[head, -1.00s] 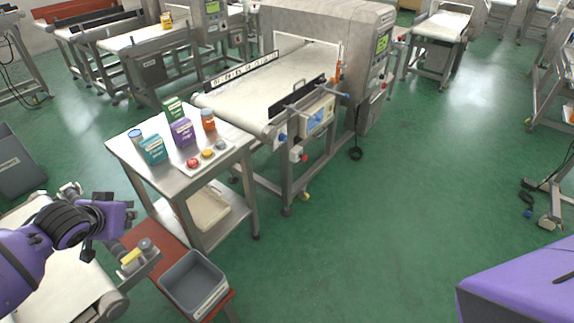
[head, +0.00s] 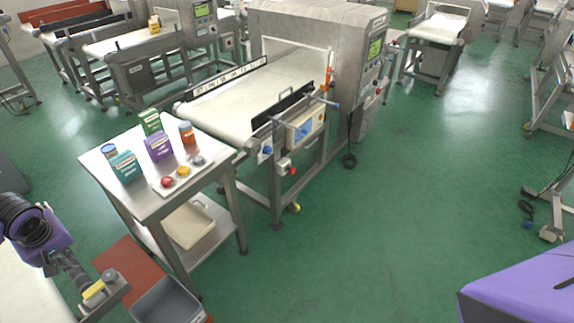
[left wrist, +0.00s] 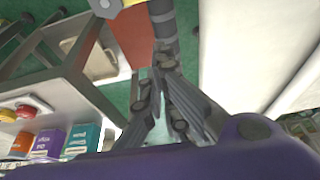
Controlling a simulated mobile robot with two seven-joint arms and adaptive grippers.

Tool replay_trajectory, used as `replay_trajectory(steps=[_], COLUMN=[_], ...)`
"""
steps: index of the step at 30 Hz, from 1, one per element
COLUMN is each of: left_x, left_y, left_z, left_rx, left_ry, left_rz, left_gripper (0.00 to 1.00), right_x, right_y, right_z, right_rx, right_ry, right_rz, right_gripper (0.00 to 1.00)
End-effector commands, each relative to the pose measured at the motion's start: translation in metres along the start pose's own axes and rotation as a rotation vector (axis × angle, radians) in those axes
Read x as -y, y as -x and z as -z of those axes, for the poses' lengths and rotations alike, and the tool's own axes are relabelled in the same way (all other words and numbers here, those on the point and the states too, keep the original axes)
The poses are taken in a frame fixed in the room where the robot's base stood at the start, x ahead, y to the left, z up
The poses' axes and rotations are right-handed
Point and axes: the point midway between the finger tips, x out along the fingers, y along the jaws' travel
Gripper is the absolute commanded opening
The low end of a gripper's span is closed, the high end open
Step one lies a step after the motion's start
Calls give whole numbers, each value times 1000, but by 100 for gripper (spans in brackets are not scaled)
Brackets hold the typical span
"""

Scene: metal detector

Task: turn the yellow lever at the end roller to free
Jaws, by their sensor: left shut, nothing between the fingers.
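The yellow lever (head: 94,291) sits on a grey metal bracket at the end of the near conveyor, at the lower left of the head view. A bit of yellow (left wrist: 131,3), probably the lever, shows at the top edge of the left wrist view beside a bright metal fitting. My left gripper (head: 78,279) points down toward the lever, close to it; whether they touch I cannot tell. In the left wrist view its dark fingers (left wrist: 162,60) are together and empty, just below a grey cylindrical part. My right gripper is out of sight.
A grey bin (head: 165,303) is beside the lever on a red-brown surface (head: 122,262). The white near belt (head: 25,290) lies at lower left. The green floor at centre right is clear.

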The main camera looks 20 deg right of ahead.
Motion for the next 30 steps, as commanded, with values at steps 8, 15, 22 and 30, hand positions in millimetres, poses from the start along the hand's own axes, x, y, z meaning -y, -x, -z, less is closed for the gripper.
replay_trajectory(steps=[8, 15, 22, 30], left_x=[-1, -2, -1, -1], left_y=[-64, -48, -49, -50], left_z=[-2, -26, -38, -38], left_rx=[3, -6, -2, 0], left_ry=[-2, -4, -2, -2], left_rz=[2, -5, -3, -2], left_gripper=[0, 0, 0, 0], right_x=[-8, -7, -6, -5], right_y=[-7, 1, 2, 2], right_z=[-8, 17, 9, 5], right_rx=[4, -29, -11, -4], right_ry=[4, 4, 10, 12], right_rz=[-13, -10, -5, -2], right_gripper=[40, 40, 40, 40])
